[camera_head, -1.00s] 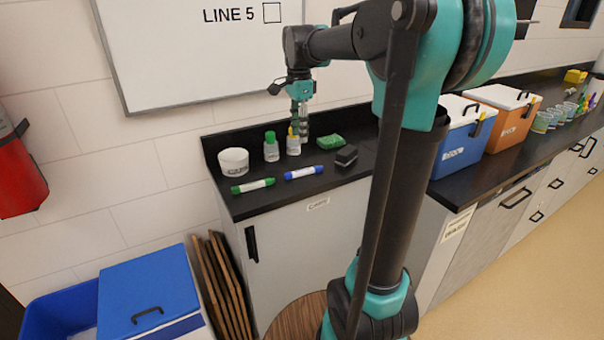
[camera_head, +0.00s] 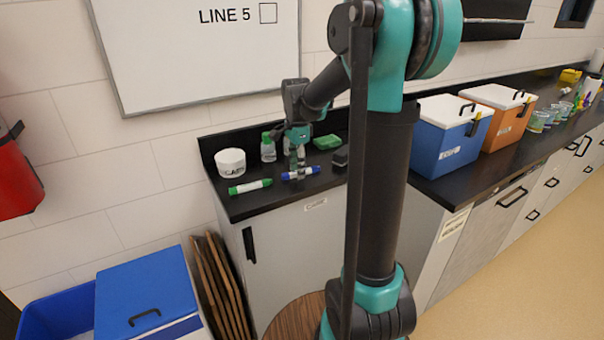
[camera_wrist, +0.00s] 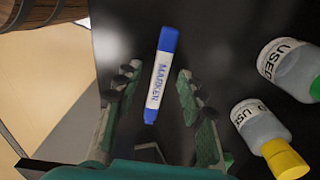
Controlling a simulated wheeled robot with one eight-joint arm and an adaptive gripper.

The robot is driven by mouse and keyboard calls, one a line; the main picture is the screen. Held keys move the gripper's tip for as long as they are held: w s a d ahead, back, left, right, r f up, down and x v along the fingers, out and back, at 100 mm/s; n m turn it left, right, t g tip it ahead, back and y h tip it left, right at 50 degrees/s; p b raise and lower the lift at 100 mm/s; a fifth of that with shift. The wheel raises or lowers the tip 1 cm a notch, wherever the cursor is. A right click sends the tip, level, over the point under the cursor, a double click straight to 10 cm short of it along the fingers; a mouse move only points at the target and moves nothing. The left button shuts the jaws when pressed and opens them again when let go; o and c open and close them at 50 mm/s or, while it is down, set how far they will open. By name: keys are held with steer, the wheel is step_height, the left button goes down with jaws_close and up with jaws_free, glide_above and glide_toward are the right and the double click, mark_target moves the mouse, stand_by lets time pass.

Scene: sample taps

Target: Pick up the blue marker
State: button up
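The blue marker (camera_head: 301,173) lies on the black counter (camera_head: 262,208), behind its front edge. It has a white barrel with blue ends and also shows in the wrist view (camera_wrist: 158,77), lengthwise between the fingers. My gripper (camera_head: 295,165) points down at the marker in the head view. In the wrist view my gripper (camera_wrist: 152,95) is open, with one finger on each side of the marker and a gap on both sides. I cannot tell the exact height of the fingertips above the counter.
A green marker (camera_head: 250,187) lies to the left. A white tub (camera_head: 231,163), a green-capped bottle (camera_head: 268,149) and a yellow-capped bottle (camera_wrist: 262,130) stand nearby.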

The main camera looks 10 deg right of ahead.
steer(key=shift+f, duration=0.2)
jaws_close()
steer(key=shift+r, duration=0.1)
step_height(320, 180, up, 20)
stand_by(0.7)
